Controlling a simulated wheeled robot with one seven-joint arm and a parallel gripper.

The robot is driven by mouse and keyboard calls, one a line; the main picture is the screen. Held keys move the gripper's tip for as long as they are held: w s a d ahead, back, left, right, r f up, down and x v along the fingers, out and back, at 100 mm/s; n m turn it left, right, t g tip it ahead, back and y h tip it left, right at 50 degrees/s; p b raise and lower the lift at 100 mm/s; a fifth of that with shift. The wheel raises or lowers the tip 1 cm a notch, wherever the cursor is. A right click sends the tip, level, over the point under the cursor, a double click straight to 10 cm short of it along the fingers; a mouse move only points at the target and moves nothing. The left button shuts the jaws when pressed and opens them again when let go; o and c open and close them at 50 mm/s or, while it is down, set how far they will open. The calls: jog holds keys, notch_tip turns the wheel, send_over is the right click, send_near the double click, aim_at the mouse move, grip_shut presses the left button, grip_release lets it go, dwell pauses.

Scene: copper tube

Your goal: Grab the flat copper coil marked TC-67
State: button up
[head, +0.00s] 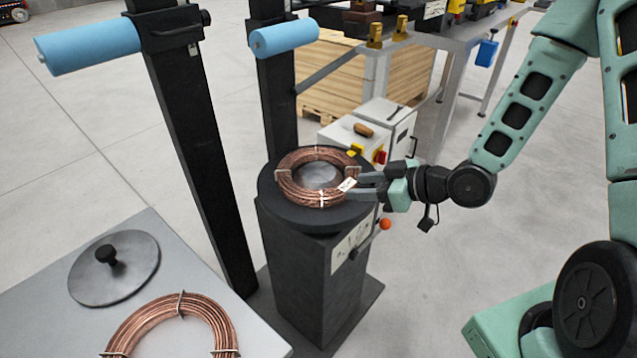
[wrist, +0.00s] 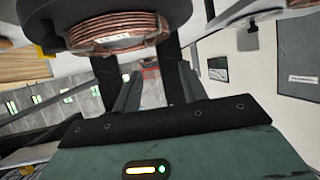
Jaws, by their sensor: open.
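A flat copper coil (head: 288,186) with wire ties and a white tag (head: 347,184) lies on the round black top of a pedestal (head: 318,222). The tag's writing is too small to read. A second copper coil (head: 150,313) lies on the grey table at the lower left, partly cut off by the frame edge; I see no label on it. My gripper (head: 363,186) is open and empty at the right rim of the pedestal coil, beside the tag. In the wrist view the coil (wrist: 105,37) shows at the top, off to the left of my open fingers (wrist: 158,85).
A round grey lid with a black knob (head: 113,268) lies on the grey table (head: 45,300). Black posts with blue rollers (head: 285,37) stand behind and left of the pedestal. A white control box (head: 370,135) and a workbench stand behind. Floor to the right is open.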

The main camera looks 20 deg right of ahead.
jog(key=b+x, duration=0.1)
jog(key=b, duration=0.3)
jog(key=b+x, duration=0.2)
jog(key=b, duration=0.1)
jog(key=shift+a+f+b, duration=0.1)
jog(key=shift+f+b, duration=0.3)
jog(key=shift+f, duration=0.05)
send_near(299, 190)
jog(key=x, duration=0.2)
jog(key=shift+w+a+f+b, duration=0.1)
jog(key=shift+w+f+b, duration=0.1)
jog(key=shift+w+b, duration=0.1)
jog(key=shift+x, duration=2.8)
jog(key=shift+s+a, duration=0.1)
grip_shut()
